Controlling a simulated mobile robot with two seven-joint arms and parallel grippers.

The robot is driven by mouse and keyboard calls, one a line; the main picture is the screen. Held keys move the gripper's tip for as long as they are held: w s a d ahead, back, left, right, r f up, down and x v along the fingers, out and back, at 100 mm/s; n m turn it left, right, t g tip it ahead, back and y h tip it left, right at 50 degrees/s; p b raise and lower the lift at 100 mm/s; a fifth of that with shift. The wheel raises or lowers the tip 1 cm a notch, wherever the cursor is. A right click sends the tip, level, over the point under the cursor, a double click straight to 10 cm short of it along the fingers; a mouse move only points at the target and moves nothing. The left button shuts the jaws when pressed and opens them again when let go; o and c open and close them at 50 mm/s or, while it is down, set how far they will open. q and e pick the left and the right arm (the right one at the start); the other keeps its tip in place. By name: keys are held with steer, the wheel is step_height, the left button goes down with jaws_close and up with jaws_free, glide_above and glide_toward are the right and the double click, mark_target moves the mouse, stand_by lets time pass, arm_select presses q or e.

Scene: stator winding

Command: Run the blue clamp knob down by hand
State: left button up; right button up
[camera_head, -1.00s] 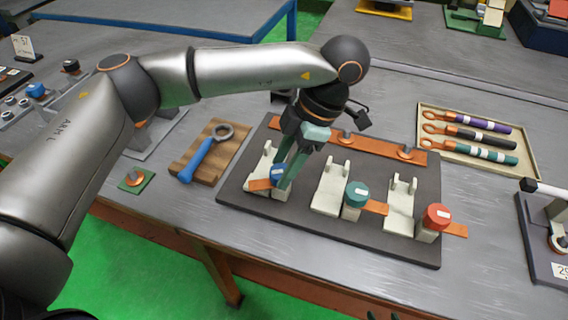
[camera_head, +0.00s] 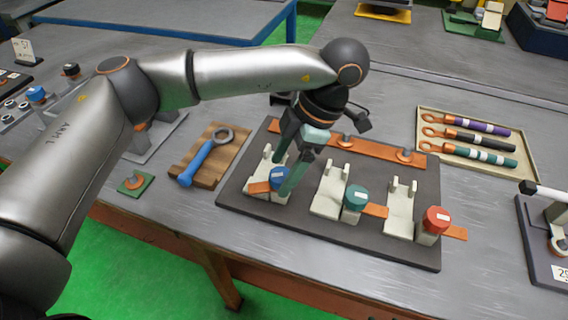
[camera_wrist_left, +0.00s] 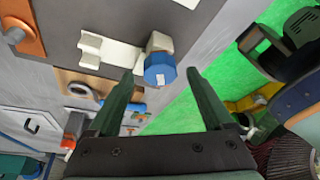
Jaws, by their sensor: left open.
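The blue clamp knob (camera_head: 279,179) sits on the leftmost pale clamp of the dark fixture plate (camera_head: 330,235). It also shows in the left wrist view (camera_wrist_left: 160,69), with a white mark on its top. My left gripper (camera_head: 284,178) is open, with one green finger on each side of the blue knob in the head view. In the left wrist view the knob lies beyond the gap between the fingertips (camera_wrist_left: 165,75). I cannot tell whether a finger touches it. An orange strip (camera_head: 259,187) lies at that clamp.
A teal knob (camera_head: 356,198) and a red knob (camera_head: 436,219) stand on clamps to the right. A blue-handled wrench (camera_head: 204,160) rests on a wooden block (camera_head: 222,166) to the left. A tray (camera_head: 531,170) of several handled tools lies at right.

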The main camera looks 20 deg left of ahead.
arm_select(q)
steer(key=p+v, duration=0.2)
steer(key=v, duration=1)
steer(key=shift+r, duration=0.3)
